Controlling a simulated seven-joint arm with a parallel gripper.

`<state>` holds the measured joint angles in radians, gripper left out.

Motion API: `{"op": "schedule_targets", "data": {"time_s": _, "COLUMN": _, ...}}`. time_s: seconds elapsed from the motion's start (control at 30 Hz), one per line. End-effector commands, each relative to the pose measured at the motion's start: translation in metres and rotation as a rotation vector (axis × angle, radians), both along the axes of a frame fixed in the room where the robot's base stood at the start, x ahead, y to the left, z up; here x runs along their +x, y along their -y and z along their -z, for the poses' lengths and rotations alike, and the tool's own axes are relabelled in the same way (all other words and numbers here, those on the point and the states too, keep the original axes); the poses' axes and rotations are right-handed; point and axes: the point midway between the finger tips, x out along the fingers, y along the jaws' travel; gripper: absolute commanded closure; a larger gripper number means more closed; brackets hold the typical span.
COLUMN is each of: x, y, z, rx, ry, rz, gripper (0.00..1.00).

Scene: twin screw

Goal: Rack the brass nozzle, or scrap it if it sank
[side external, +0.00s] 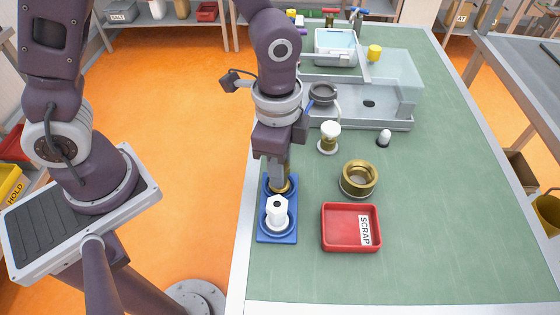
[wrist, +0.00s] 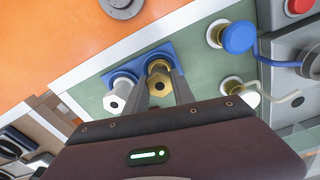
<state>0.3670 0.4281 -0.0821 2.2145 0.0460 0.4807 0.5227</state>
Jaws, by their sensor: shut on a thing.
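My gripper (side external: 278,184) is shut on the brass nozzle (side external: 286,186) at the far seat of the blue rack (side external: 262,236). The wrist view shows the brass nozzle (wrist: 158,84) upright between my fingers (wrist: 163,92), with blue rack (wrist: 168,50) around it. My fingers hide much of the nozzle in the side view, and I cannot tell whether its base touches the seat. A white nozzle (side external: 277,212) stands in the near seat; it also shows in the wrist view (wrist: 119,90). The red scrap tray (side external: 328,244) is empty, right of the rack.
A hollow brass ring or cup (side external: 358,180) stands behind the scrap tray. A white-capped brass piece (side external: 329,136) and a small white-topped piece (side external: 384,138) stand farther back. A grey basin unit (side external: 350,118) lies behind them. The green bench (side external: 450,220) is clear at the right.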

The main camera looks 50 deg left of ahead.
Motion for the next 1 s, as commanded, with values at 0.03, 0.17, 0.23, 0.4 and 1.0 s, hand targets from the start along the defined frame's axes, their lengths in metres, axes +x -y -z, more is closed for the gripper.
{"op": "schedule_targets", "data": {"time_s": 0.03, "x": 0.0002, "y": 0.0001, "z": -0.0002, "rx": -0.001, "ry": 0.001, "rz": 0.0, "gripper": 1.0}}
{"op": "schedule_targets", "data": {"time_s": 0.17, "x": 0.0002, "y": 0.0001, "z": -0.0002, "rx": -0.001, "ry": 0.001, "rz": 0.0, "gripper": 1.0}}
{"op": "schedule_targets", "data": {"time_s": 0.23, "x": 0.0006, "y": 0.0002, "z": -0.0004, "rx": -0.001, "ry": 0.001, "rz": 0.0, "gripper": 1.0}}
{"op": "schedule_targets", "data": {"time_s": 0.4, "x": 0.0004, "y": 0.0003, "z": -0.0004, "rx": -0.001, "ry": 0.001, "rz": 0.0, "gripper": 0.58}}
{"op": "schedule_targets", "data": {"time_s": 1.0, "x": 0.0002, "y": 0.0002, "z": -0.0003, "rx": 0.0, "ry": 0.0, "rz": 0.0, "gripper": 0.19}}
